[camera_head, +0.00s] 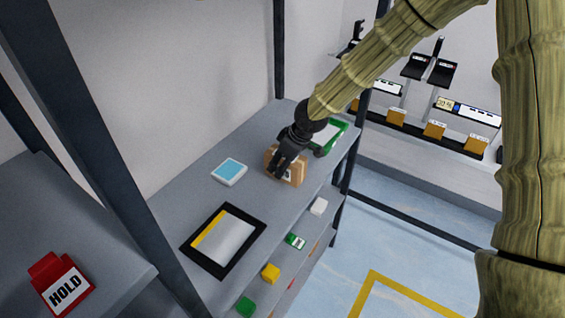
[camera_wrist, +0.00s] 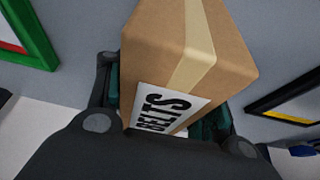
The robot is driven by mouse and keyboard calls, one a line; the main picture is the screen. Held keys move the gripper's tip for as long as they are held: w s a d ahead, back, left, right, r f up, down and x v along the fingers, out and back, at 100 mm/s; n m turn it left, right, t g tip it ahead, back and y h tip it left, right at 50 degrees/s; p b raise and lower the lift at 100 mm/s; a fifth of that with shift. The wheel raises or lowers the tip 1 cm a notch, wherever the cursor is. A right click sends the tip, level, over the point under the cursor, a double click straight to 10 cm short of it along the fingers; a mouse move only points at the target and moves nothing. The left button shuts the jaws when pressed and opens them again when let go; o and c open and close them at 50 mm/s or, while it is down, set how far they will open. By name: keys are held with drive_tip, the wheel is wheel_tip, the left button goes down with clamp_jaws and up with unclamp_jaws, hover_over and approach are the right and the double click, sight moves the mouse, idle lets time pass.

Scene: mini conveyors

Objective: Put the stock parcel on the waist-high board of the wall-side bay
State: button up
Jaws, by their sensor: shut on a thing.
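A brown cardboard parcel (camera_head: 287,174) with a tan tape strip is at the waist-high board (camera_head: 190,198) of the shelf bay in the head view. In the wrist view the parcel (camera_wrist: 190,55) shows a white label reading BELTS. My gripper (camera_head: 285,165) is shut on the parcel, with a dark finger on either side of it in the wrist view (camera_wrist: 165,115). The parcel is over the board or resting on it; I cannot tell if its underside touches. Its far side is hidden by my gripper.
On the same board are a green-rimmed tray (camera_head: 335,133), a light-blue-topped box (camera_head: 229,171) and a black-framed panel with a yellow strip (camera_head: 223,240). A red HOLD sign (camera_head: 62,285) stands on the left shelf. Small items lie on a lower shelf, including a yellow cube (camera_head: 271,272). Dark posts frame the bay.

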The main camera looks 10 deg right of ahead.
drive_tip(key=shift+f, duration=0.15)
drive_tip(key=o, duration=1.2)
drive_tip(key=shift+b+v, duration=0.75)
drive_tip(key=shift+v, duration=5.35)
drive_tip(key=shift+w+a, duration=0.1)
